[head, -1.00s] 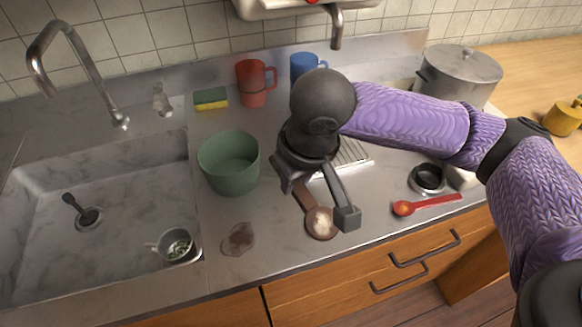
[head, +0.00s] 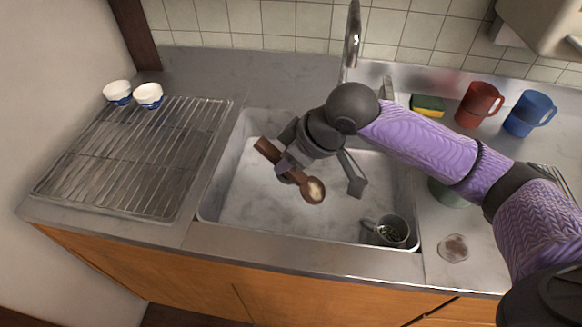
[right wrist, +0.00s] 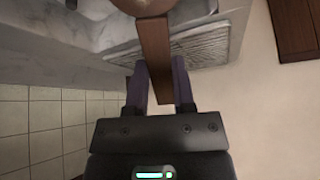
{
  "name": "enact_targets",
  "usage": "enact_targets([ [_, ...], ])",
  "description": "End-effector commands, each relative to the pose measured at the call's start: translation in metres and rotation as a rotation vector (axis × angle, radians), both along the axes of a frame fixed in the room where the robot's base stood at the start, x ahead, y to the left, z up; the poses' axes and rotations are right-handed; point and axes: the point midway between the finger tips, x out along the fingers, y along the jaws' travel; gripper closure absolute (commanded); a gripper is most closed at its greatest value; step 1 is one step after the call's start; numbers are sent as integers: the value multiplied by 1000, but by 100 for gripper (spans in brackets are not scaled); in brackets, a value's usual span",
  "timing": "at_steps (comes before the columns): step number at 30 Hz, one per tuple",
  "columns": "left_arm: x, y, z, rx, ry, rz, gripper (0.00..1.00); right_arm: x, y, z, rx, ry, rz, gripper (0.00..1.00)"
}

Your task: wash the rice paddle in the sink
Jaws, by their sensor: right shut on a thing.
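The brown wooden rice paddle (head: 268,151) is in my right gripper (head: 322,178), above the sink (head: 250,205) in the head view. Its round end carries a whitish patch and points toward the lower right. In the right wrist view the paddle's handle (right wrist: 154,55) runs between the two fingers (right wrist: 160,85), with the round end at the top edge. My right gripper is shut on the handle. The grey tap (head: 352,40) stands behind the sink, beyond my gripper; its lower part is partly hidden. My left gripper is not in view.
A small grey cup with green bits (head: 393,230) sits in the sink's front right corner. A drying rack (head: 130,155) lies left, with two white-blue bowls (head: 148,95) behind. A sponge (head: 428,105), red mug (head: 478,104) and blue mug (head: 530,113) stand right.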

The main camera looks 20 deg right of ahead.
Motion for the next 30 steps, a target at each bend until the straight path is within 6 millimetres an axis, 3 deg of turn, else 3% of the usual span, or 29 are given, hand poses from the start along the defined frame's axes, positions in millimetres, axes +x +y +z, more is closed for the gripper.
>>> enact_targets([
  [6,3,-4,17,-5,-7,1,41,28,-29,-7,52,-40,230,100],
  [14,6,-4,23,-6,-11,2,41,40,-62,-24,81,-69,344,100],
  [20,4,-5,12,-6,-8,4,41,40,-64,-36,79,-71,350,100],
  [30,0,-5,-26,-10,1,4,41,40,-64,-78,76,-68,350,100],
])
